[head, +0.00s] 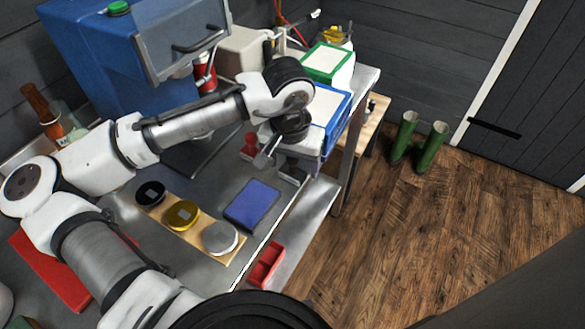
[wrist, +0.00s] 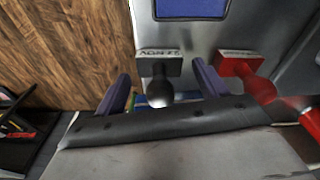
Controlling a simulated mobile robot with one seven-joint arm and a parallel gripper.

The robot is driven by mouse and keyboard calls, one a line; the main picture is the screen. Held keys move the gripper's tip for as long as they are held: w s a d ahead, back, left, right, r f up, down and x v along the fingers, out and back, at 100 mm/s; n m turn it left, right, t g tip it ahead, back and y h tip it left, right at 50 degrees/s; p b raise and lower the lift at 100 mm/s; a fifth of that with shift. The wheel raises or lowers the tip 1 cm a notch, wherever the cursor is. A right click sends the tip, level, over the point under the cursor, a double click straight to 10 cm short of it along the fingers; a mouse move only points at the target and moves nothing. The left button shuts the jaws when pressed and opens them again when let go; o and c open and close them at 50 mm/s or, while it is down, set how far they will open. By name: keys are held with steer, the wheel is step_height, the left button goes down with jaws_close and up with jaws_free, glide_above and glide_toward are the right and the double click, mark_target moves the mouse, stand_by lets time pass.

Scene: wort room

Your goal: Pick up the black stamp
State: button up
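My gripper (wrist: 163,88) is open, with one purple-grey finger on each side of the stamp and visible gaps between. The handle points toward the palm, and its lower end is close to the dark gripper edge; I cannot tell whether they touch. In the head view my gripper (head: 290,165) is low over the right edge of the metal bench, and the black stamp is mostly hidden by it.
A red stamp (wrist: 243,72) stands just right of the right finger. A blue pad (head: 252,205) lies on the bench, near a wooden strip with three round tins (head: 183,215). Boxes with green (head: 328,62) and blue (head: 330,112) rims stand behind the gripper.

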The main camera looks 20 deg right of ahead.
steer(key=c, duration=0.8)
